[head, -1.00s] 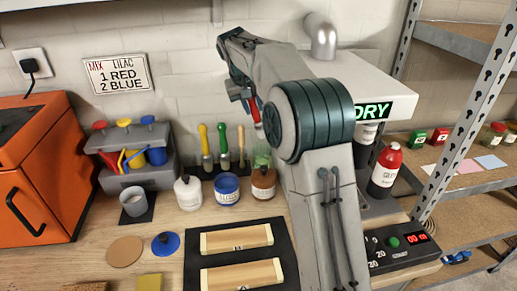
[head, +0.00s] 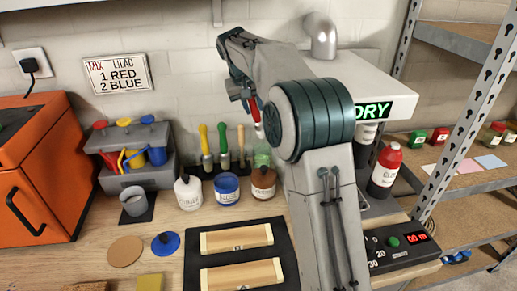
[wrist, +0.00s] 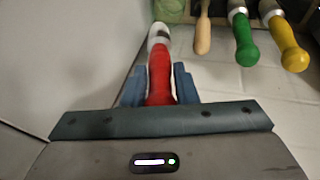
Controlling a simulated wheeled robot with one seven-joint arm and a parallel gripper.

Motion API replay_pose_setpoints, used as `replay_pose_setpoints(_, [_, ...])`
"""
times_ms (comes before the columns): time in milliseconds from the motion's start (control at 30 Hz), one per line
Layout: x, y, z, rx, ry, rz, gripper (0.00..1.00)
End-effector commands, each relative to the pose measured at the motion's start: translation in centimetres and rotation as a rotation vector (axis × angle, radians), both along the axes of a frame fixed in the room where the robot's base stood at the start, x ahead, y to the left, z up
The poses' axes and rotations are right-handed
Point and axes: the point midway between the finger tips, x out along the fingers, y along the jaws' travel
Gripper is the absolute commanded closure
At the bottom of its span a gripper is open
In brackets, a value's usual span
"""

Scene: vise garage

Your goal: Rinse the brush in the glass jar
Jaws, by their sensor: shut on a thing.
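My gripper (head: 250,101) is shut on the red handle of the brush (wrist: 160,78). The brush points down, and its pale metal collar (head: 260,130) shows below the red handle in the head view. The glass jar (head: 262,158) is a greenish clear vessel at the back of the bench, behind the brown bottle. The brush's lower end is close above the jar in the head view. In the wrist view a greenish glass shape (wrist: 170,8), likely the jar, is at the top edge, beyond the brush's far end. I cannot tell whether the bristles are inside it.
Brushes with yellow (head: 205,140), green (head: 223,138) and wooden (head: 241,140) handles stand left of the jar. A white bottle (head: 188,193), a blue jar (head: 227,190) and a brown bottle (head: 263,184) stand in front. The grey DRY unit (head: 365,85) is on the right.

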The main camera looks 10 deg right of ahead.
Motion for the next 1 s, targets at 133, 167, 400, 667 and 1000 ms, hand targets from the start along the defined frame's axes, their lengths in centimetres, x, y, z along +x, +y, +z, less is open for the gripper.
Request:
replay_pose_setpoints(133, [0.0, 0.0, 0.0, 0.0, 0.0, 0.0, 0.97])
replay_pose_setpoints(167, [0.0, 0.0, 0.0, 0.0, 0.0, 0.0, 0.97])
replay_pose_setpoints(400, [0.0, 0.0, 0.0, 0.0, 0.0, 0.0, 0.97])
replay_pose_setpoints(667, [0.0, 0.0, 1.1, 0.0, -0.001, 0.0, 0.97])
replay_pose_setpoints(1000, [0.0, 0.0, 4.2, 0.0, 0.0, 0.0, 0.97])
